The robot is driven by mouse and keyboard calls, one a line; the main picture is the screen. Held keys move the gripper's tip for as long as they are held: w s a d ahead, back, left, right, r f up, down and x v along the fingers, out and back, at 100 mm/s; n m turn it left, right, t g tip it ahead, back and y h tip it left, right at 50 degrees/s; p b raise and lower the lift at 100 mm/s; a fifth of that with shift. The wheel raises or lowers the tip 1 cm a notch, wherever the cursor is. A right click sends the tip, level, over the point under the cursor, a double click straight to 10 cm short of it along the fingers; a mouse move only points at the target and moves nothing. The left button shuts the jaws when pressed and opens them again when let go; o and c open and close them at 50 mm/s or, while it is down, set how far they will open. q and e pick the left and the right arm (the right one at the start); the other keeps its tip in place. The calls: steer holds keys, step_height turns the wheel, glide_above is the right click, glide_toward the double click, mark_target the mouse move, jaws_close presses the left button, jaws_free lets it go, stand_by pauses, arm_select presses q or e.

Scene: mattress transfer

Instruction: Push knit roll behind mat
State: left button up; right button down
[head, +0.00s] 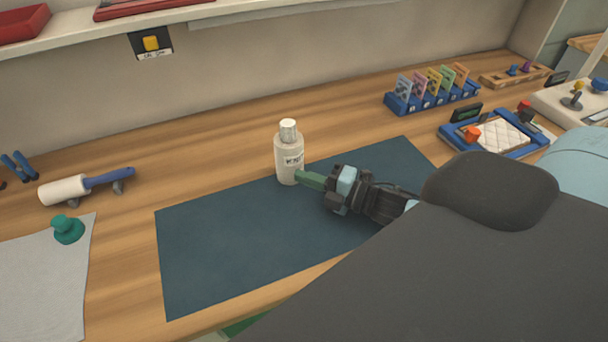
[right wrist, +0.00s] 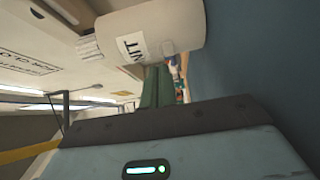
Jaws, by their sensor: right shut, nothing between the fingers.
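A pale, bottle-shaped roll with a light cap (head: 288,146) stands upright at the back edge of the dark blue mat (head: 215,245). Its label reads as "KNIT" in part, and its base appears to overlap the mat's edge. My right gripper (head: 305,179) is low over the mat, its green fingers shut and empty. Their tips are at the roll's lower right side, touching or almost touching it. In the right wrist view the roll (right wrist: 185,30) lies just beyond the fingers (right wrist: 155,85). My left gripper is not in view.
A lint roller (head: 65,190) lies at the left, near a teal knob (head: 67,229) on a grey sheet (head: 40,275). A blue card rack (head: 432,98) and blue-framed tray (head: 495,134) stand at the right. Bare wood behind the roll is clear up to the wall.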

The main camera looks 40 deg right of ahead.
steer(key=shift+w+d, duration=0.1)
steer(key=shift+w, duration=0.4)
